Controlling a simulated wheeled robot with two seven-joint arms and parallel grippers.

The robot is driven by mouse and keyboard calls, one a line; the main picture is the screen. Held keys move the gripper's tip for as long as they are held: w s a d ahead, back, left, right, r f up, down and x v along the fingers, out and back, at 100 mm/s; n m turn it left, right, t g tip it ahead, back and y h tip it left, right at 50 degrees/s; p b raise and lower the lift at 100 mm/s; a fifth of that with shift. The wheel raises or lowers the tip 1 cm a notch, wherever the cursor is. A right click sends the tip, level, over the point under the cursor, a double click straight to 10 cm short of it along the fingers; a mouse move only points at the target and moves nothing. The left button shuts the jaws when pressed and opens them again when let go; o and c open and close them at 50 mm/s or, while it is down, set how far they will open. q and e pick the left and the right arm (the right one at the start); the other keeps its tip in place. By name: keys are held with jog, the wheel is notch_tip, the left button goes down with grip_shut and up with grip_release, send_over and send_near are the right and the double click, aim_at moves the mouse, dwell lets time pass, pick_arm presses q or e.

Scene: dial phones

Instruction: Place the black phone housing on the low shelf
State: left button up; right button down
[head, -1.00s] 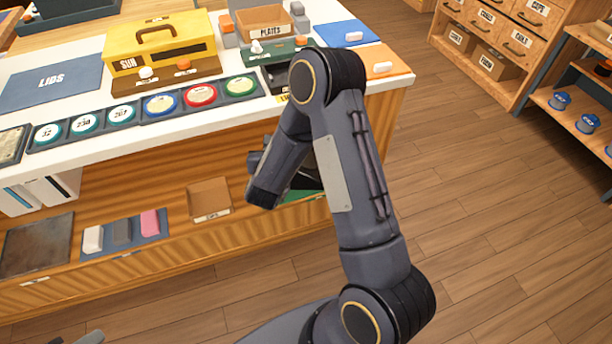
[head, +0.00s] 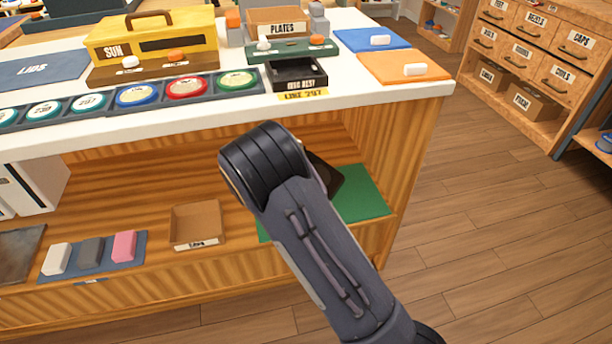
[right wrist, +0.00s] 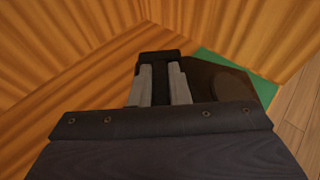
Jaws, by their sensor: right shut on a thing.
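The black phone housing (head: 325,178) shows partly past my right arm in the head view, over the green mat (head: 365,192) on the low shelf (head: 110,300). In the right wrist view the dark housing (right wrist: 225,84), with a round disc on it, lies beside the fingers and above the mat (right wrist: 262,90). My right gripper (right wrist: 160,72) is shut on the housing; its grip point is dark and hard to make out. Whether the housing touches the mat cannot be told. My arm hides the right gripper in the head view. My left gripper is out of view.
The white counter top (head: 400,120) overhangs the shelf. A brown box (head: 197,226) and a blue mat (head: 65,272) with three blocks stand to the left on the shelf. A wooden side panel (head: 410,150) closes the right end. Drawers (head: 530,50) stand back right.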

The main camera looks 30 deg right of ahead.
jog(key=d+f, duration=0.1)
jog(key=d+f+b, duration=0.1)
jog(key=f, duration=0.1)
jog(key=d+f, duration=0.1)
jog(key=d, duration=0.1)
jog(key=shift+w+f, duration=0.25)
jog(key=shift+w, duration=0.15)
jog(key=f+b, duration=0.1)
jog(key=f, duration=0.1)
jog(key=d+f+b, duration=0.1)
jog(key=f+b, duration=0.1)
jog(key=shift+w+d+f, duration=0.15)
jog(key=shift+d+f, duration=0.05)
jog(key=shift+f, duration=0.15)
jog(key=c, duration=1.4)
grip_release()
jog(key=shift+o, duration=0.2)
